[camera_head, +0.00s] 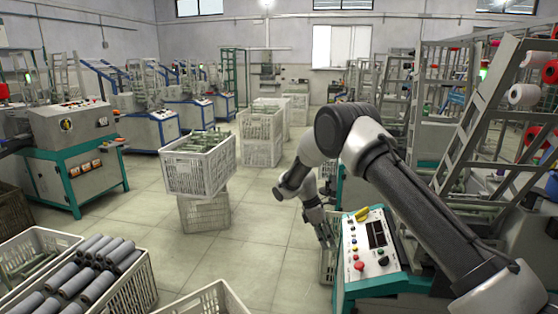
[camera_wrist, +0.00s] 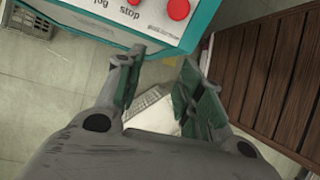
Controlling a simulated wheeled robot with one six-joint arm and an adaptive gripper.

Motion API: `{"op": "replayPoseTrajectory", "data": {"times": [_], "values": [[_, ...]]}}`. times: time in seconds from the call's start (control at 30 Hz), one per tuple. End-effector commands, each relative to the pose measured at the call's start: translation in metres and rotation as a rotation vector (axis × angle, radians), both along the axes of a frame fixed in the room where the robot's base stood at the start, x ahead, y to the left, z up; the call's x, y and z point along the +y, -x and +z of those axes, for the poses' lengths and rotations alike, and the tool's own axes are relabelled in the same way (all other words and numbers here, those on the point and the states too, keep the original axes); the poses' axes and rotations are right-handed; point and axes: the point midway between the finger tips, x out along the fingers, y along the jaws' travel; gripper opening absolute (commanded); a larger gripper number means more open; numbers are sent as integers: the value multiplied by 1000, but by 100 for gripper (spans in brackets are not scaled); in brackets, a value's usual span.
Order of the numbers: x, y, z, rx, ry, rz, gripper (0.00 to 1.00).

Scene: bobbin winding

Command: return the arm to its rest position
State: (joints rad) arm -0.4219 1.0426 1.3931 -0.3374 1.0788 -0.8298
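My arm (camera_head: 385,160) reaches from the lower right over the control panel and bends down at its far end. My gripper (camera_head: 327,240) hangs pointing down just left of the panel, partly against a crate behind it. In the wrist view my gripper (camera_wrist: 163,72) has its two green-padded fingers apart, with nothing held between them. The control panel (camera_head: 368,243) has a dark screen and red, green and yellow buttons. In the wrist view, the teal-edged panel (camera_wrist: 150,28) with two red buttons lies just beyond the fingertips.
Brown slatted wood (camera_wrist: 270,75) stands close at the right of the wrist view. A white crate (camera_head: 200,168) rests on another in the aisle. A crate of grey bobbins (camera_head: 140,283) is at lower left. Spool racks (camera_head: 490,110) stand at right.

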Motion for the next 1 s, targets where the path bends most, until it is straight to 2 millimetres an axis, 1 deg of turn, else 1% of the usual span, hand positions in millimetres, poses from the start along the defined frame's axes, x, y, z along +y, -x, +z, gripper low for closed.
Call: {"op": "replayPoseTrajectory", "data": {"times": [0.03, 0.1, 0.17, 0.27, 0.37, 0.47, 0.5, 0.57, 0.6, 0.67, 0.7, 0.77, 0.8, 0.87, 0.9, 0.97, 1.0], "values": [[-3, 13, 7, -10, 3, -62, 38], [-8, 28, 20, -30, 6, -153, 38], [-14, 39, 32, -46, 8, -223, 38], [-23, 57, 56, -78, 5, -335, 38], [-35, 78, 87, -114, -1, -453, 38], [-52, 104, 125, -161, -15, -593, 38], [-60, 117, 142, -183, -22, -654, 38], [-72, 138, 167, -215, -35, -748, 38], [-80, 153, 184, -236, -46, -808, 38], [-93, 175, 206, -268, -65, -893, 38], [-100, 191, 219, -288, -79, -947, 38], [-112, 215, 238, -318, -100, -1022, 38], [-119, 231, 249, -338, -117, -1070, 38], [-129, 255, 263, -368, -143, -1134, 38], [-135, 271, 272, -388, -162, -1174, 38], [-144, 294, 283, -418, -193, -1225, 38], [-150, 309, 289, -440, -216, -1256, 38]]}}
